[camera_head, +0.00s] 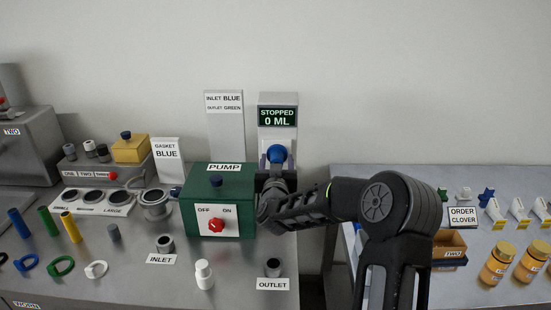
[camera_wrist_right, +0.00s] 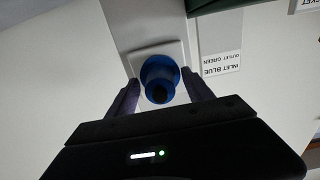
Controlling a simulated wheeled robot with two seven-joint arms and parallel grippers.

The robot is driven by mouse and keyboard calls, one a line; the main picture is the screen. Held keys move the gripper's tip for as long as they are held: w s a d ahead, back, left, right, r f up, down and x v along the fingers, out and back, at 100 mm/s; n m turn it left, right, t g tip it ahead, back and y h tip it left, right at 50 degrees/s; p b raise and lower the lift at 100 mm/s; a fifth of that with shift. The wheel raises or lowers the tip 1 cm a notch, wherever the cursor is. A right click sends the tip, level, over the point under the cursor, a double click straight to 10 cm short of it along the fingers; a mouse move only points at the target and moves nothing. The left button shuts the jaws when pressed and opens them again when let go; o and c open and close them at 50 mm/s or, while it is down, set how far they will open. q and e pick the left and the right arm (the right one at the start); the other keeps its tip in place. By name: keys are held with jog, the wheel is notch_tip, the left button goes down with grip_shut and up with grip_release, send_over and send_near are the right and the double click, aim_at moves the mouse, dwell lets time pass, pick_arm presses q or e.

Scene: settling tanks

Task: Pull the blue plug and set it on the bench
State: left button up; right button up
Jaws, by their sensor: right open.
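The blue plug (camera_head: 277,153) sits in a white plate on the front of the upright stand, below the display reading STOPPED 0 ML. It also shows in the right wrist view (camera_wrist_right: 160,72), round with a dark end. My right gripper (camera_head: 276,163) is open at the plug, one finger on each side; in the wrist view its fingers (camera_wrist_right: 162,92) show gaps to the plug. Whether either finger touches it I cannot tell. The grey metal bench (camera_head: 130,268) lies below. My left gripper is not in view.
The green PUMP box (camera_head: 188,215) with a red knob stands left of my right arm. A white bottle (camera_head: 204,275), INLET cup (camera_head: 165,244) and OUTLET cup (camera_head: 273,267) stand on the bench. Bare bench shows between them. A second table (camera_head: 480,238) is at right.

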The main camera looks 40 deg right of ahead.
jog(key=shift+b, duration=0.35)
jog(key=shift+c, duration=0.3)
grip_shut()
dwell(0.6)
dwell(0.4)
jog(key=b+v, duration=0.1)
jog(key=v, duration=0.5)
dwell(1.0)
